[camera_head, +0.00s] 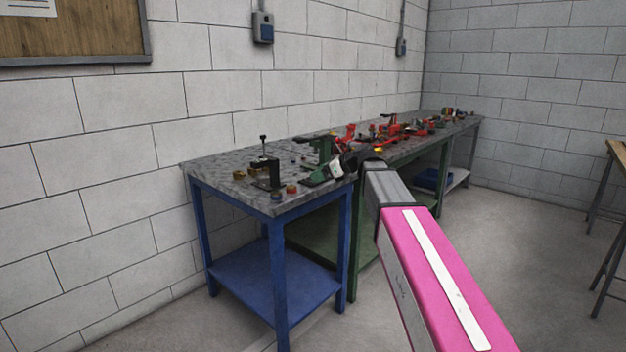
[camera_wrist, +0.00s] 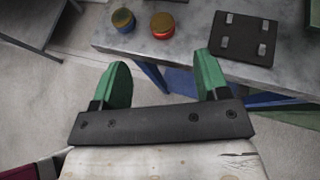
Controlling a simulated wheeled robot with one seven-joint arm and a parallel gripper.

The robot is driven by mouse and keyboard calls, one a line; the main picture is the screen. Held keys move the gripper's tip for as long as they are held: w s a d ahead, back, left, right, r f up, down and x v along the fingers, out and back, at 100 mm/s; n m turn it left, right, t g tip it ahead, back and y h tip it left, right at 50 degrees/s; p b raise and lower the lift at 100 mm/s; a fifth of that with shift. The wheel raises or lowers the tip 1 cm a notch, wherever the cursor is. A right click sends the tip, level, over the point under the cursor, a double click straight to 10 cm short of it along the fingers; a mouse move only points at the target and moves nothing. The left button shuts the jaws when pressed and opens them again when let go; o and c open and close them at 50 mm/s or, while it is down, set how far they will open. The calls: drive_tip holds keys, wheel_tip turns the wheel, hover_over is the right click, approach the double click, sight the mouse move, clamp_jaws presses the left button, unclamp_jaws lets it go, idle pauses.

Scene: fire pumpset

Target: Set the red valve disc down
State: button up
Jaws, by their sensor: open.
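A black plate with grey pads (camera_wrist: 244,38) lies to the right. A green vice-like tool (camera_head: 322,148) and several red fittings (camera_head: 391,126) crowd the bench farther along. The floor in front is clear.

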drive_tip(key=s+d+f+n+g+h, duration=0.1)
drive_tip(key=s+d+f+n+h, duration=0.35)
drive_tip(key=f, duration=0.65)
drive_tip(key=s+d+f+n+h, duration=0.2)
drive_tip(key=s+d+f+n, duration=0.4)
drive_tip(key=f, duration=0.5)
drive_tip(key=s+d+f+n+g+h, duration=0.2)
drive_tip(key=s+d+f+n+h, duration=0.3)
drive_tip(key=s+d+f+n, duration=0.6)
drive_tip(key=s+d+f, duration=0.2)
drive_tip(key=d+f, duration=0.1)
drive_tip(key=f, duration=0.2)
drive_tip(key=shift+g+h, duration=0.35)
drive_tip(key=shift+g, duration=0.05)
